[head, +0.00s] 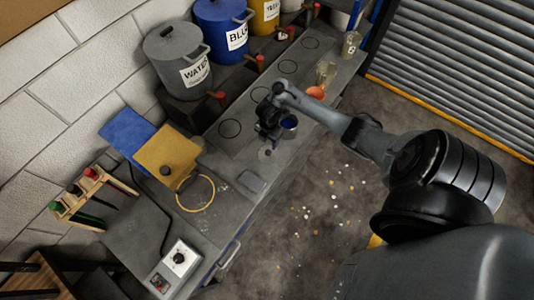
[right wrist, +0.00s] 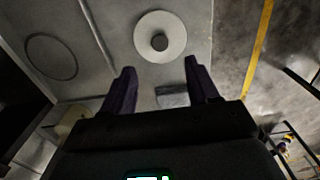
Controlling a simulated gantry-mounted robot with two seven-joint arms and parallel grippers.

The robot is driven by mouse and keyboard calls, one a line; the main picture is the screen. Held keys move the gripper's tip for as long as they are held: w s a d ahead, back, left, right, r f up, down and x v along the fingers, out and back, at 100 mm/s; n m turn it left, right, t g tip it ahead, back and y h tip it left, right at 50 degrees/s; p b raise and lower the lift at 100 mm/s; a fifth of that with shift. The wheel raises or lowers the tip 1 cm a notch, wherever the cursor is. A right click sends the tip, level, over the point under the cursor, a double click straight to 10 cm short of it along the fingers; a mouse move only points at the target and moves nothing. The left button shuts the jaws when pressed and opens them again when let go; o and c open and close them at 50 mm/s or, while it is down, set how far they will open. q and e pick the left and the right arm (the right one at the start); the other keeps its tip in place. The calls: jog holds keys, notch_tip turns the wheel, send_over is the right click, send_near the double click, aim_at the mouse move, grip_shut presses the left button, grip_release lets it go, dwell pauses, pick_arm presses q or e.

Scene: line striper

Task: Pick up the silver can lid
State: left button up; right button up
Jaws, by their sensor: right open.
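The silver can lid (right wrist: 174,46) is a pale round disc with a dark knob in its middle. It lies flat on the grey bench, ahead of the fingertips in the right wrist view. In the head view the lid (head: 264,154) shows small, just below my right gripper (head: 266,136). That gripper is open and empty, and its two fingers (right wrist: 160,68) are spread with the lid beyond and between them. The fingers do not appear to touch the lid. My left gripper is not in view.
A small can with blue inside (head: 289,124) stands close beside my right gripper. Large grey (head: 178,58), blue (head: 222,30) and yellow buckets stand at the back. An orange funnel (head: 316,92), yellow ring (head: 211,194) and control box (head: 175,265) are on the bench.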

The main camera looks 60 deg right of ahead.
aim_at(268, 152)
notch_tip(268, 152, down, 2)
jog(key=shift+s+f+b, duration=0.1)
jog(key=shift+b, duration=0.3)
jog(key=shift+f, duration=1.3)
jog(key=shift+f+b, duration=0.5)
jog(key=shift+f, duration=1.7)
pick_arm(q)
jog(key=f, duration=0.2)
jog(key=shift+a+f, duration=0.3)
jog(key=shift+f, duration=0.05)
pick_arm(e)
jog(key=shift+c, duration=1.2)
jog(key=c, duration=0.9)
jog(key=shift+o, duration=0.2)
